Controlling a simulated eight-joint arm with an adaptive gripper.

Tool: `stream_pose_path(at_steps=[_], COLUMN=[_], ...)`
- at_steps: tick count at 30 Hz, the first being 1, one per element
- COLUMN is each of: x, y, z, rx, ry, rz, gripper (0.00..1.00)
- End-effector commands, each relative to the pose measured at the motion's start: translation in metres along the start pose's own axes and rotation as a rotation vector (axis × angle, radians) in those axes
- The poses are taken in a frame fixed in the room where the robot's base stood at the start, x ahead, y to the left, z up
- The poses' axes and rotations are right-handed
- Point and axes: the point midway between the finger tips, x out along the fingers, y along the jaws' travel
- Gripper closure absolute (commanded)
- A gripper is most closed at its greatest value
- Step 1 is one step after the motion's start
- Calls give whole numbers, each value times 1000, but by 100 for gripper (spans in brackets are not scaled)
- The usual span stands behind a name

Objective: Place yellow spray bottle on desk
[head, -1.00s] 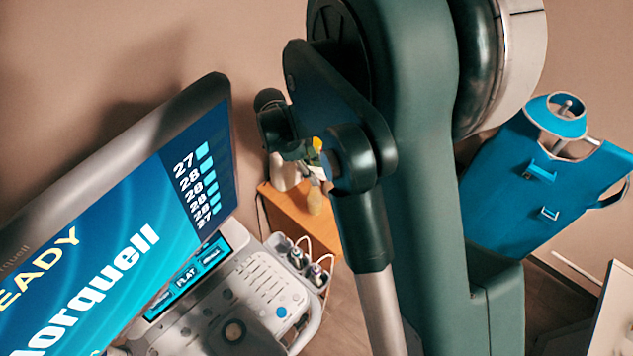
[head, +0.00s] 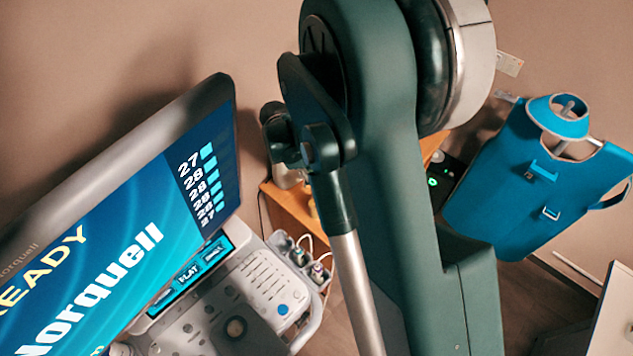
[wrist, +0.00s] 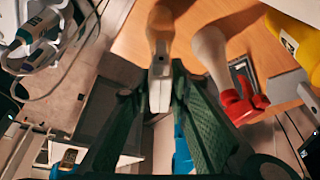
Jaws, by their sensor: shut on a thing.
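A pale yellow-tan bottle (wrist: 161,32) with a light grey spray head (wrist: 160,82) is in the upper middle of the wrist view. My gripper (wrist: 154,88), with green ribbed fingers, is shut on it at the spray head. The wooden desk (wrist: 228,42) lies behind the bottle; I cannot tell whether its base touches the desk. In the head view the orange-brown desk (head: 288,206) is mostly behind my arm. My fingertips are hidden there.
A white bottle (wrist: 209,48) with a red trigger head (wrist: 241,104) is close on the right. A bright yellow labelled container (wrist: 298,30) stands at the upper right. The scanner monitor (head: 120,220) and control panel (head: 262,285) are left; a blue apron (head: 525,195) hangs right.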

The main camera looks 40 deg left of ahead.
Motion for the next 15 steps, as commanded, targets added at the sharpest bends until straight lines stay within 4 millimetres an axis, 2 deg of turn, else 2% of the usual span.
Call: stream_pose_path(at_steps=[15], x=[8], y=[0], z=[3], rx=[0], ry=[0], rz=[0], gripper=[100])
